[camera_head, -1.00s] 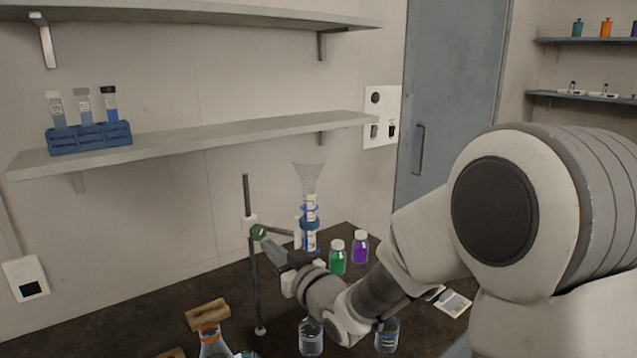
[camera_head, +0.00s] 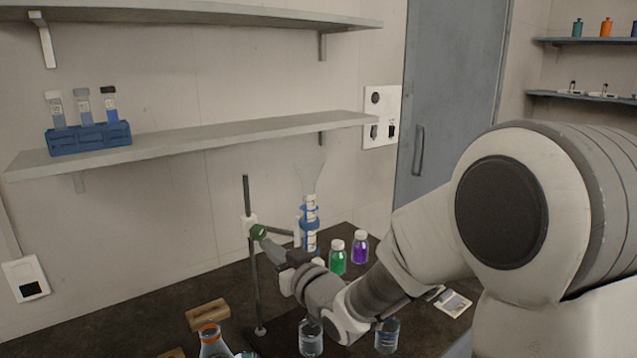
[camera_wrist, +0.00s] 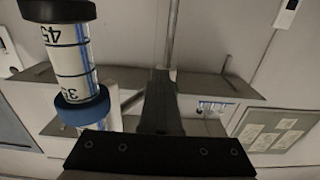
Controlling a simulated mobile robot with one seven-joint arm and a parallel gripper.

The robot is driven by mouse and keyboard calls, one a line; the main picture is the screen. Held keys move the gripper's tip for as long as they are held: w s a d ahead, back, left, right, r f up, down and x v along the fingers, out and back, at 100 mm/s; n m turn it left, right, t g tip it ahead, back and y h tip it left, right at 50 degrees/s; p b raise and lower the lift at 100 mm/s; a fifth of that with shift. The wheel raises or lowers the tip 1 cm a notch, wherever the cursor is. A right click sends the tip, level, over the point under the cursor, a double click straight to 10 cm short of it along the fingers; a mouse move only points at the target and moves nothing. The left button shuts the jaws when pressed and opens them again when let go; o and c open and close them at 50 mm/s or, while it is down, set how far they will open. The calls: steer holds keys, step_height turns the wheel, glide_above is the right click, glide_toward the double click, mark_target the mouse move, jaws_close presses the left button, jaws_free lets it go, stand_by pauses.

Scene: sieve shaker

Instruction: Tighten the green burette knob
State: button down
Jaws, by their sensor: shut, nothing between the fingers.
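The green burette knob (camera_head: 258,231) sits on the white clamp of a thin upright stand rod (camera_head: 246,195). The burette (camera_head: 311,228), with blue clamp rings and a clear funnel on top, stands just right of it. In the wrist view the graduated burette (camera_wrist: 72,60) shows large at the left. My gripper (camera_head: 268,242) is shut and empty, its tips right at the knob's lower right side; I cannot tell whether they touch it. In the wrist view the closed dark fingers (camera_wrist: 161,100) point at the rod, and the knob is hidden behind them.
A green bottle (camera_head: 338,258) and a purple bottle (camera_head: 360,248) stand close behind my forearm. Glass beakers (camera_head: 311,338) and a flask (camera_head: 212,343) stand near the front. A wooden block (camera_head: 207,315) lies left of the stand. A shelf (camera_head: 200,140) hangs above.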

steer(key=shift+s+a+r+b, duration=0.15)
steer(key=shift+s+a+b, duration=0.45)
steer(key=shift+b, duration=1.5)
steer(key=shift+w+a, duration=0.1)
steer(key=f+b+v, duration=0.1)
steer(key=v, duration=0.5)
steer(key=shift+b, duration=0.3)
